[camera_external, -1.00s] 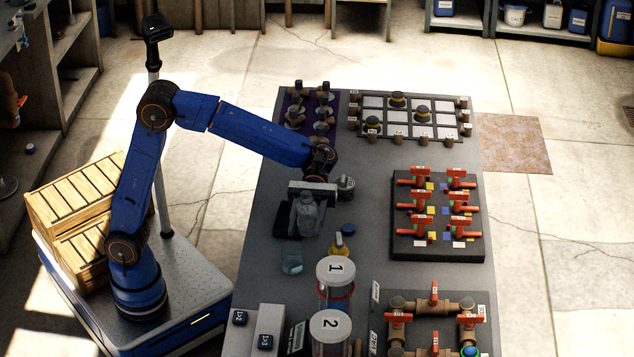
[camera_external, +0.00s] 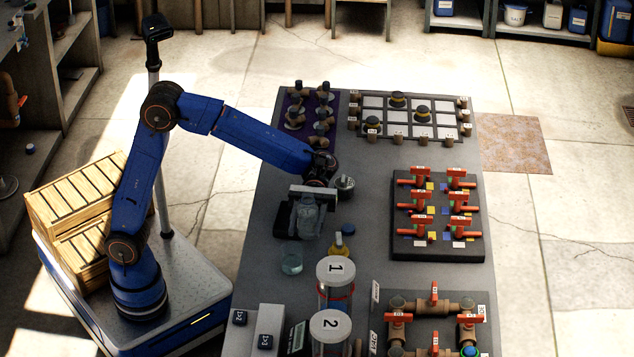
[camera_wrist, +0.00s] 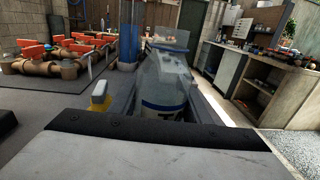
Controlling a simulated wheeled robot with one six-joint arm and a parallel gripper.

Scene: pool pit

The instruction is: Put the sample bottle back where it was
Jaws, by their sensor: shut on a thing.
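The sample bottle (camera_wrist: 166,72) is clear, with a white and blue band low on it, and sits between the fingers of my gripper (camera_wrist: 165,100) in the wrist view. In the external view my gripper (camera_external: 302,218) is over the left part of the grey table, shut on the clear bottle (camera_external: 309,213). The lower part of the bottle is partly hidden by the gripper. I cannot tell whether its base touches the table. A round clear glass piece (camera_external: 291,263) is on the table just below the gripper in the picture.
Clear cylinders marked 1 (camera_external: 335,270) and 2 (camera_external: 330,325) stand nearer the front. A red valve board (camera_external: 437,250) is at right.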

